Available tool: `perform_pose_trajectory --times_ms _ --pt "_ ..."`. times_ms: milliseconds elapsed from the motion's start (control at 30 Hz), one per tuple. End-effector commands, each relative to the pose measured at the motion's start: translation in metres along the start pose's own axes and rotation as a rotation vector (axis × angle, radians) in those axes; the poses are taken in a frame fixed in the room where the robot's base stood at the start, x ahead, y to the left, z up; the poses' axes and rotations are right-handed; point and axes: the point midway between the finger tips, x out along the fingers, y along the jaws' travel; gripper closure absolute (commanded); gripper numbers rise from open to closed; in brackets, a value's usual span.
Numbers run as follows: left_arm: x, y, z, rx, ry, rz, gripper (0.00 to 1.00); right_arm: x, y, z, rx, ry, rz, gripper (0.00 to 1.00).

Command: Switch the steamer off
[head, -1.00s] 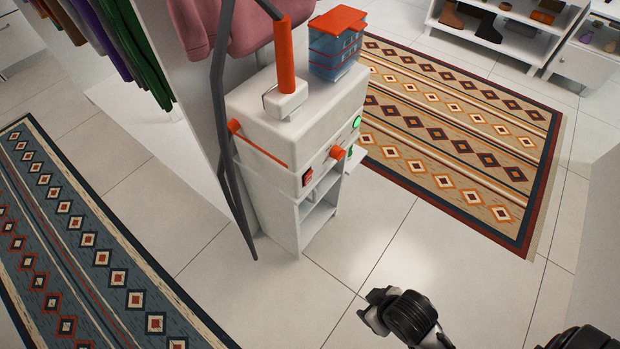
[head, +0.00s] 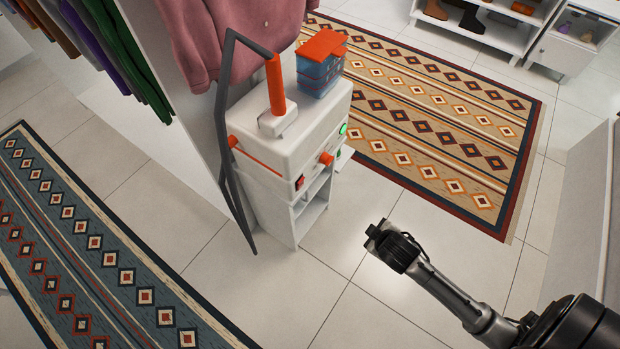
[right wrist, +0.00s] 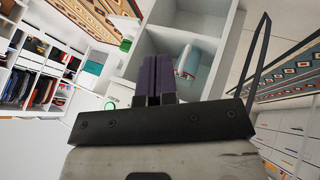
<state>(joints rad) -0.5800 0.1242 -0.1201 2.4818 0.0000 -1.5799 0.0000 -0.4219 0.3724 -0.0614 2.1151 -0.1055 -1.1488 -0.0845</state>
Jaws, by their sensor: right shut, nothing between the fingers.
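The steamer (head: 290,138) is a white box on a small white cabinet, with an orange handle (head: 275,85) and a blue tank with an orange lid (head: 321,62) on top. Its front has a red switch (head: 299,183), an orange knob (head: 326,158) and a lit green round light (head: 343,128). My right gripper (head: 374,234) is in front of the steamer and to its right, apart from it. The right wrist view shows its fingers (right wrist: 158,80) shut and empty. My left gripper is not in view.
A dark grey bent frame (head: 228,150) stands along the steamer's left side. A pink garment (head: 220,40) hangs behind it. The cabinet's open shelf holds a pale bottle (right wrist: 190,60). Patterned rugs lie left (head: 85,240) and right (head: 440,110). The tiled floor between is clear.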

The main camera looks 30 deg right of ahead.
Motion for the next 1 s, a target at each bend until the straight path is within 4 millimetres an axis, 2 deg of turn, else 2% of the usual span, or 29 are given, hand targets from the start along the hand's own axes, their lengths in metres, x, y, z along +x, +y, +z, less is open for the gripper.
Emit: perform_pose_trajectory --times_ms 33,200,433,567,800,1000 --pt "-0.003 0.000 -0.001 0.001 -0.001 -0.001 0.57 0.008 0.008 -0.004 -0.046 0.048 0.025 1.00" --pt "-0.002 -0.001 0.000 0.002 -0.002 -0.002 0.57 0.030 0.022 -0.017 -0.219 0.241 0.107 1.00" --pt "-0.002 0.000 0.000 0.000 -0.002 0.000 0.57 0.036 0.024 -0.041 -0.465 0.526 0.223 1.00" --pt "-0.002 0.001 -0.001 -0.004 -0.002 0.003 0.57 0.027 0.019 -0.056 -0.600 0.696 0.305 1.00" --pt "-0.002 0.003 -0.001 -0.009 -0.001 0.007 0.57 -0.008 0.010 -0.083 -0.795 0.976 0.480 1.00" --pt "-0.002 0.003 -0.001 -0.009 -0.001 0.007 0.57 -0.033 0.005 -0.095 -0.896 1.116 0.610 1.00"
